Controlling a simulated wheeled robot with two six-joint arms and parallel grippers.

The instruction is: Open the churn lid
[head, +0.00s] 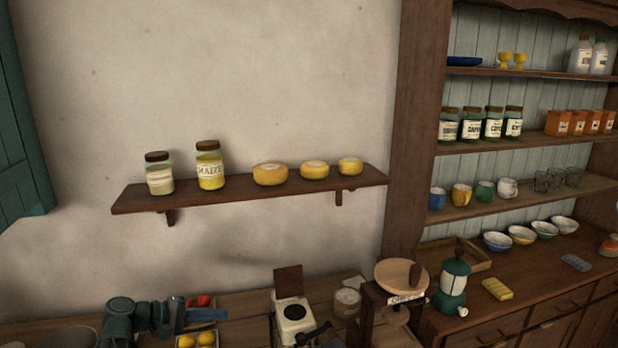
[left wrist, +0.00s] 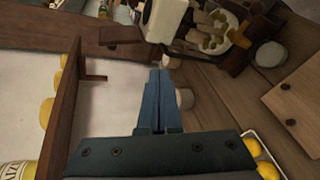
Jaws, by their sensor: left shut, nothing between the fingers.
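A cream-white box-shaped body with a dark round opening or disc on top (head: 293,312), which looks like the churn, stands on the counter at the bottom centre. A brown board (head: 288,280), apparently its lid, stands upright at its back edge. In the left wrist view the white body (left wrist: 165,18) is at the top, with the brown board (left wrist: 121,35) sticking out to its left. My left gripper (head: 222,314) is left of the churn, pointing right towards it, with a gap between. Its blue fingers (left wrist: 160,72) are shut and empty.
A wall shelf (head: 240,195) with jars and yellow cheeses runs above the counter. A tray with yellow and red items (head: 197,340) lies beside my left gripper.

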